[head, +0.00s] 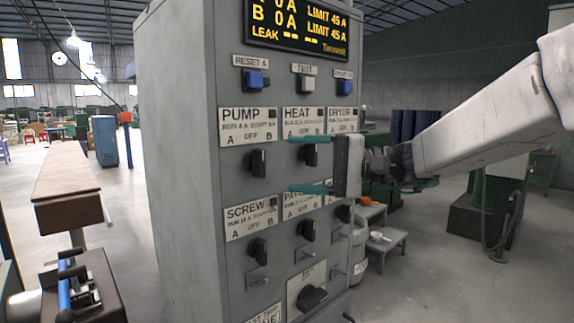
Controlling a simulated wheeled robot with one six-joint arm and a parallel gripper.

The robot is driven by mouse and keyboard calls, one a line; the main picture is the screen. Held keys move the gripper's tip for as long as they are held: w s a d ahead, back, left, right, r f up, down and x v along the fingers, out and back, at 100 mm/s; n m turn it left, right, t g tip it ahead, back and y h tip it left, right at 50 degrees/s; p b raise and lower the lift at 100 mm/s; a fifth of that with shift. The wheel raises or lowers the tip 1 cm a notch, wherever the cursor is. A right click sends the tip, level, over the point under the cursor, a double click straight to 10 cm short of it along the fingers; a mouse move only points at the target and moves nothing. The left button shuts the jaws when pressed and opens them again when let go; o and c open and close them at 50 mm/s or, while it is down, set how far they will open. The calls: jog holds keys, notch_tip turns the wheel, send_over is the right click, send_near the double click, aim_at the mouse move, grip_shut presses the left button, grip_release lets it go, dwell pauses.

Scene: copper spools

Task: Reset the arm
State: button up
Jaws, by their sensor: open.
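My gripper (312,164) has two green fingers, one above the other, spread apart with nothing between them. It points left, in front of the grey control cabinet (180,150). My white arm reaches in from the right edge. The fingers and their mount partly cover the HEAT switch (311,156) and the label of the switch below it. The PUMP switch (257,161) and the SCREW switch (258,251) are in plain view to the left of the fingers. I cannot tell whether a finger touches the panel.
The cabinet top carries a lit display (297,24) above blue RESET A (252,80), white TEST (304,84) and another blue button (344,87). A brown-topped bench (70,180) stands left. A grey step stool (386,241) stands behind right. Open floor lies at right.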

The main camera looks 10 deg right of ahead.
dwell(0.3)
jog(key=s+d+f+g+h, duration=0.2)
jog(key=s+f+h, duration=0.2)
jog(key=s+f, duration=0.25)
jog(key=s+d+f+g+h, duration=0.2)
jog(key=s+f+h, duration=0.2)
jog(key=s+f, duration=0.3)
jog(key=s+d+f+n+t+h, duration=0.1)
jog(key=s+d+f+h, duration=0.2)
jog(key=s+d+h, duration=0.1)
jog(key=s+d+f+n+t+h, duration=0.1)
jog(key=s+d+f+h, duration=0.2)
jog(key=s+d+h, duration=0.2)
jog(key=s+d, duration=0.2)
jog(key=s, duration=0.2)
jog(key=shift+d+f+h, duration=0.25)
jog(key=shift+d+h, duration=0.05)
